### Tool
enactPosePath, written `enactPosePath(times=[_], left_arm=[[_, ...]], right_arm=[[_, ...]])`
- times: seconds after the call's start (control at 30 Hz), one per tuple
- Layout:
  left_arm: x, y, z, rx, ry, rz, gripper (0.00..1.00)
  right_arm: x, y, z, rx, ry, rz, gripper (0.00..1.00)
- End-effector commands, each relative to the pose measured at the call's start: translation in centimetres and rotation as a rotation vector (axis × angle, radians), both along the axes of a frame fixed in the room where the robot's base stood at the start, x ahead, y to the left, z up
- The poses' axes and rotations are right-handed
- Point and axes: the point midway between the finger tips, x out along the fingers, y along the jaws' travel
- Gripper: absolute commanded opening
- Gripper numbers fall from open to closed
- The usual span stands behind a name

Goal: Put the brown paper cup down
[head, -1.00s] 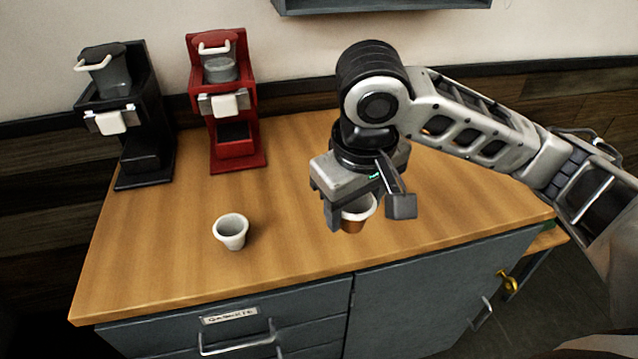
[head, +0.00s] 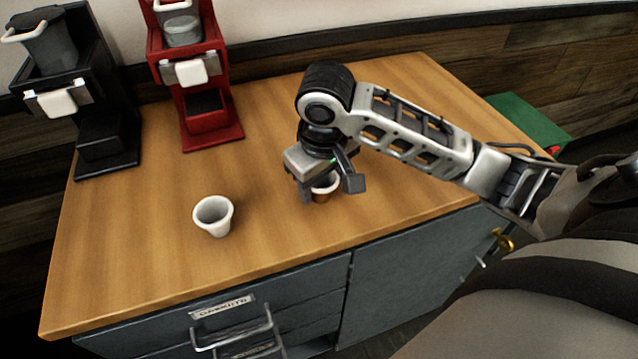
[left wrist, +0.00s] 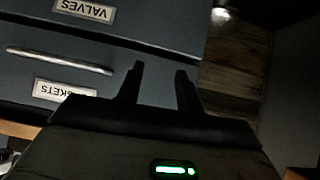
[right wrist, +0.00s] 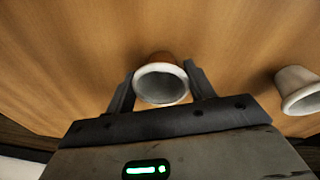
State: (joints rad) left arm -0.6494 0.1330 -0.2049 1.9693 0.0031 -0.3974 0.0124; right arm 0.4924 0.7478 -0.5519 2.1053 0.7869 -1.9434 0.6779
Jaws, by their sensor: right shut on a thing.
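The brown paper cup (head: 321,195), with a white rim, is between the fingers of my right gripper (head: 330,189), at or just above the wooden counter toward its front. In the right wrist view the cup (right wrist: 161,84) is upright with its open mouth facing the camera, and the right gripper (right wrist: 160,72) is shut on it. Whether its base touches the wood is hard to tell. My left gripper (left wrist: 160,76) shows only in the left wrist view, with its fingers apart and nothing between them, in front of dark drawers.
A white cup (head: 213,216) stands left of the held cup, also seen in the right wrist view (right wrist: 298,92). A red brewer (head: 190,75) and a black brewer (head: 75,100) stand at the back left. The counter (head: 400,95) is clear behind and right of my gripper.

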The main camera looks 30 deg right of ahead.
Motion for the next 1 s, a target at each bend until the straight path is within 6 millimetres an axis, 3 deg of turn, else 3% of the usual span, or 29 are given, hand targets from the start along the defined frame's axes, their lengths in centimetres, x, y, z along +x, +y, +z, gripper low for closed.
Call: enactPosePath(times=[0.27, 0.3, 0.33, 0.37, 0.73, 0.87, 1.0], left_arm=[[0.0, -0.2, 0.8, -0.004, -0.01, -0.005, 0.36], [0.0, -0.2, 0.7, -0.003, -0.009, -0.005, 0.36], [0.0, -0.1, 0.7, -0.003, -0.008, -0.006, 0.36], [0.0, -0.1, 0.7, -0.003, -0.008, -0.006, 0.36], [0.0, 0.0, 0.7, 0.0, -0.005, -0.005, 0.36], [-0.1, 0.1, 1.1, 0.002, -0.007, -0.004, 0.36], [-0.2, 0.3, 2.7, 0.009, -0.003, -0.001, 0.36]], right_arm=[[0.0, 0.0, 0.0, 0.0, 0.001, -0.001, 0.33], [0.0, 0.0, 0.0, 0.0, 0.0, -0.001, 0.65], [0.0, 0.0, 0.0, 0.0, 0.0, -0.001, 0.73], [0.0, 0.0, 0.0, 0.0, 0.0, -0.001, 0.75], [0.0, 0.1, 0.8, 0.001, -0.002, -0.001, 0.75], [-0.3, 0.3, 2.9, 0.002, -0.005, 0.0, 0.75], [-0.8, 0.4, 6.7, -0.004, -0.006, 0.001, 0.75]])
